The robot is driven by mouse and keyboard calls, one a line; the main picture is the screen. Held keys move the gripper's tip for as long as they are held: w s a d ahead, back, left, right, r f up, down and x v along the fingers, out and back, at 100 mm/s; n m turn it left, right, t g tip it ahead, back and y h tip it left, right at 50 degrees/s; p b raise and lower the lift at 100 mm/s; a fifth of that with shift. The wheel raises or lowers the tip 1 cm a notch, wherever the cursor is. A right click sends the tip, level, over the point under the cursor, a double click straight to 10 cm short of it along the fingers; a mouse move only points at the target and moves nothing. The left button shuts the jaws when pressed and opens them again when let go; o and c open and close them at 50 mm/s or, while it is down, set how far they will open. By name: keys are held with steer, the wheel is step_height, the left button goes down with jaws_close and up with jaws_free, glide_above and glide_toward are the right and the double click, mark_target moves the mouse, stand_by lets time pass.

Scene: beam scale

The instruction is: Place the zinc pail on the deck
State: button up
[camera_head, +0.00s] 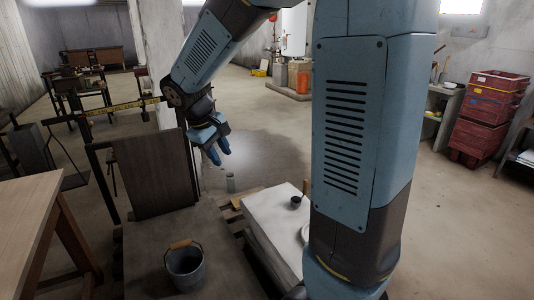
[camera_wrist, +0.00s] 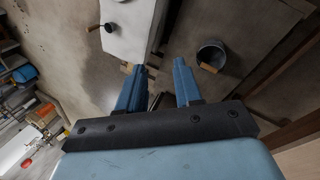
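The zinc pail (camera_head: 187,272) is a grey metal bucket with a wooden grip on its handle. It stands upright, apparently on the flat grey-brown deck (camera_head: 150,240) in front of an upright dark board (camera_head: 155,172). The wrist view also shows the pail (camera_wrist: 213,50) at upper right, on the deck (camera_wrist: 222,15). My gripper (camera_head: 220,157) is raised in the air, beyond and above the pail in the head view. Its two blue fingers (camera_wrist: 160,68) are apart with nothing between them. The pail is not touched.
A white-topped block (camera_head: 270,222) with a small dark cup (camera_head: 296,202) stands right of the deck. A wooden table (camera_head: 30,225) is at the left. Red crates (camera_head: 485,115) are far right.

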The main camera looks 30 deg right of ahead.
steer(key=s+d+r+m+t+y, duration=0.2)
steer(key=s+r, duration=0.2)
steer(key=s, duration=0.6)
steer(key=s+d+r+m+t+y, duration=0.1)
steer(key=s+r+m+t, duration=0.1)
steer(key=s, duration=0.8)
step_height(320, 180, up, 2)
steer(key=shift+s+d+r+m+y, duration=0.15)
steer(key=shift+d+m+y, duration=0.25)
steer(key=shift+m, duration=0.4)
